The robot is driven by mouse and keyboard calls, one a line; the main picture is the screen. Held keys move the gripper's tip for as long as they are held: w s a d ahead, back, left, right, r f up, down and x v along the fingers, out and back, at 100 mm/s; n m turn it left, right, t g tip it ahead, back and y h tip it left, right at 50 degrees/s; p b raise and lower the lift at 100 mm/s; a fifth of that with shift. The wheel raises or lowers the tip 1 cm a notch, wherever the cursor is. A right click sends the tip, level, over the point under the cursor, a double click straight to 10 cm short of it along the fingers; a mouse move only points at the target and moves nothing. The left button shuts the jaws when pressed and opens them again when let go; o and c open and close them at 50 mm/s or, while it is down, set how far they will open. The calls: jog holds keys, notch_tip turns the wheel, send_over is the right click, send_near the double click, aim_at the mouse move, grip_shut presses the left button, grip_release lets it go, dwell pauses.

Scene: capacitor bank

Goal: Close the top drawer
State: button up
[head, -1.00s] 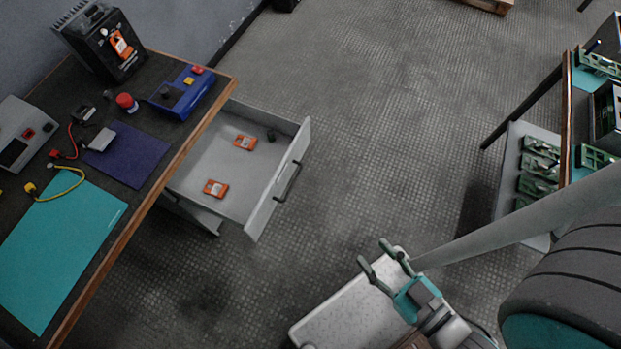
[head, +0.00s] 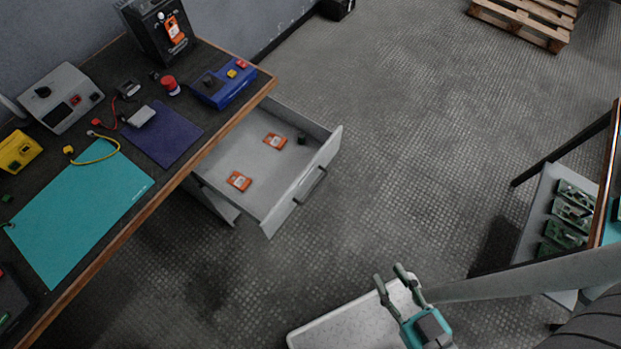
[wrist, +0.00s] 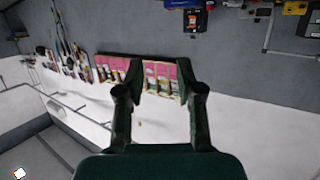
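The top drawer (head: 256,165) is pulled out from under the workbench (head: 87,124). It is grey, with a dark handle (head: 310,186) on its front panel. Two orange devices and a small dark round item (head: 301,138) lie inside it. My gripper (head: 391,286) is in the lower part of the head view, to the right of and nearer than the drawer, and clear of it. Its fingers are spread apart with nothing between them. In the wrist view my gripper (wrist: 162,80) is also open, and the drawer cannot be made out there.
A second drawer edge (head: 212,205) shows below the top drawer. A shelf (head: 553,203) with green circuit boards stands at the right. A wooden pallet (head: 525,22) lies at the back right. The floor (head: 400,150) between bench and shelf is clear.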

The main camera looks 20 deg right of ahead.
jog(key=shift+w+d+f+m, duration=0.1)
jog(key=shift+w+f+m, duration=0.1)
jog(key=shift+f+m, duration=0.1)
jog(key=c, duration=0.4)
jog(key=w+f+m+g, duration=0.1)
jog(key=w+f+m, duration=0.1)
jog(key=f+m, duration=0.1)
jog(key=w+d+f+m, duration=0.1)
jog(key=w+f+m, duration=0.2)
jog(key=w+d+f+m+g+h, duration=0.1)
jog(key=w+f+m, duration=0.1)
jog(key=f+m, duration=0.1)
jog(key=shift+w+d+f+m+g, duration=0.1)
jog(key=shift+w+f+m+g, duration=0.25)
jog(key=shift+f, duration=0.2)
grip_shut()
jog(key=m+g+y, duration=0.4)
jog(key=m+y, duration=0.1)
jog(key=m, duration=1.5)
send_near(321, 155)
notch_tip(321, 155, down, 5)
jog(key=shift+w+a, duration=0.25)
jog(key=shift+w, duration=0.45)
jog(key=shift+w+a, duration=0.25)
jog(key=shift+w, duration=0.45)
jog(key=shift+w+a, duration=0.25)
jog(key=shift+w, duration=0.45)
